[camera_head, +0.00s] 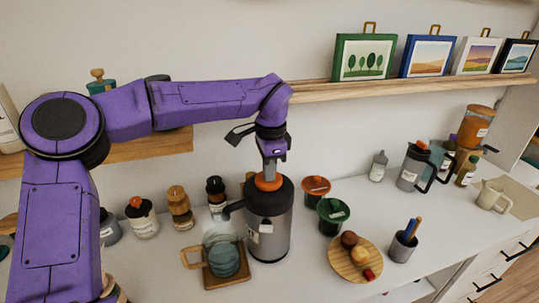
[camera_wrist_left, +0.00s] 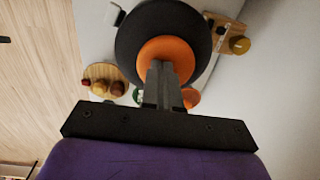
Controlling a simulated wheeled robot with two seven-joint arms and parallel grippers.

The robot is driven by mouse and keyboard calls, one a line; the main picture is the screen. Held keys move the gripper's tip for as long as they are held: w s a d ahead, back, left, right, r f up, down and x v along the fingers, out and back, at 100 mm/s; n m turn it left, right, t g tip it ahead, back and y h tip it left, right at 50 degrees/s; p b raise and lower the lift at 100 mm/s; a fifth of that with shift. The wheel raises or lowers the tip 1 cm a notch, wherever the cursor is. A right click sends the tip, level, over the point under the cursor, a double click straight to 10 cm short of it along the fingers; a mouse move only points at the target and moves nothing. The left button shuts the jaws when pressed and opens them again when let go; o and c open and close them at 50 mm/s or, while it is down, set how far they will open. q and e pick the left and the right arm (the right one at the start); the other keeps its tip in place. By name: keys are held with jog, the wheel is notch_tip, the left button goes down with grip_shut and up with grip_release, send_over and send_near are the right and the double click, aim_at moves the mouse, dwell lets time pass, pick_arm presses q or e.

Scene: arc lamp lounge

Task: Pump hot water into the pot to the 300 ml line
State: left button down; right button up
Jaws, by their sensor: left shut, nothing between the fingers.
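A grey pump flask (camera_head: 269,228) with a dark lid stands on the white counter. On its top is an orange pump button (camera_head: 269,184), which also shows in the left wrist view (camera_wrist_left: 157,47). My left gripper (camera_head: 269,174) points straight down, shut and empty, with its fingertips at the button; I cannot tell whether they press it. The flask's dark spout reaches left over a glass pot (camera_head: 222,258) with a wooden handle. The pot looks bluish inside; its level and line are too small to read. It stands on a square wooden board (camera_head: 226,281). My right gripper is not in view.
A round wooden plate (camera_head: 340,268) holds food. Jars (camera_head: 181,209) stand behind the pot. A shelf with pictures (camera_head: 365,60) runs above. Clear counter lies between plate and flask.

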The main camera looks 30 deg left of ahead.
pick_arm(q)
notch_tip(320, 180, up, 3)
jog(key=shift+w+d+f+p, duration=0.1)
jog(key=shift+p, duration=0.65)
notch_tip(320, 180, up, 11)
jog(key=b, duration=0.1)
jog(key=shift+s+d, duration=0.2)
jog(key=shift+s, duration=0.15)
